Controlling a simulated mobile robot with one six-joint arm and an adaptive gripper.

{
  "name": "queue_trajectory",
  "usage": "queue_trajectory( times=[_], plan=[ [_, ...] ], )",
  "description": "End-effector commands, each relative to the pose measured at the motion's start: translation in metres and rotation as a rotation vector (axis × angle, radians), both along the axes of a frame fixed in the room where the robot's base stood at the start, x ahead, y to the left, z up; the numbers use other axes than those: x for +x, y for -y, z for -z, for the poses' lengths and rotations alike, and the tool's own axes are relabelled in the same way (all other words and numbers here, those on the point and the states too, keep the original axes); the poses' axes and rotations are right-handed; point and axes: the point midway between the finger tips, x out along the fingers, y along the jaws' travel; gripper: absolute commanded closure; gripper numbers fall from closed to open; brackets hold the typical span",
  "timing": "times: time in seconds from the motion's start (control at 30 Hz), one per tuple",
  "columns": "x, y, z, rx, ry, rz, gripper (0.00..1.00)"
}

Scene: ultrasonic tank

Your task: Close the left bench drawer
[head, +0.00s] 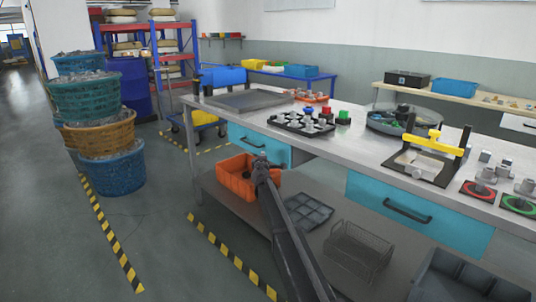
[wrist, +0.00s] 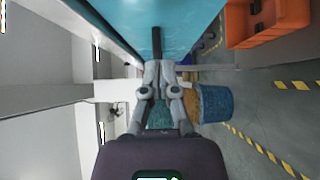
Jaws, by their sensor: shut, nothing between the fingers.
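The left bench drawer (head: 250,136) has a teal front under the left part of the metal bench top. In the head view, I cannot tell how far it stands out, if at all. My gripper (head: 262,158) is in front of its lower right part and hides some of it. In the wrist view, the teal front (wrist: 195,20) fills the top, with a dark handle (wrist: 156,40). My gripper (wrist: 160,66) is shut and empty, its tips close to the handle. I cannot tell whether they touch.
The right drawer (head: 415,216) appears closed. An orange bin (head: 234,178), a grey tray (head: 308,212) and a wire basket (head: 360,250) sit on the lower shelf. The bench top (head: 352,140) carries several fixtures. Stacked baskets (head: 112,172) stand at left; the striped floor between is clear.

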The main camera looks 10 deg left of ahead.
Motion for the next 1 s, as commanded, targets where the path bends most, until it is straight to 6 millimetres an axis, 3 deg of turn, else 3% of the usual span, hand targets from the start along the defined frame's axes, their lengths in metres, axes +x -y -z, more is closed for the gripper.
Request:
queue_trajectory(
  times=[0.1, 0.4, 0.6, 1.0],
  plan=[
    [-0.027, 0.003, 0.000, 0.000, 0.000, -0.001, 1.00],
    [-0.071, 0.007, 0.000, 0.000, 0.000, -0.001, 1.00],
    [-0.083, 0.009, 0.000, 0.000, 0.000, 0.000, 1.00],
    [-0.084, 0.009, 0.000, 0.000, 0.000, 0.001, 1.00]
  ],
)
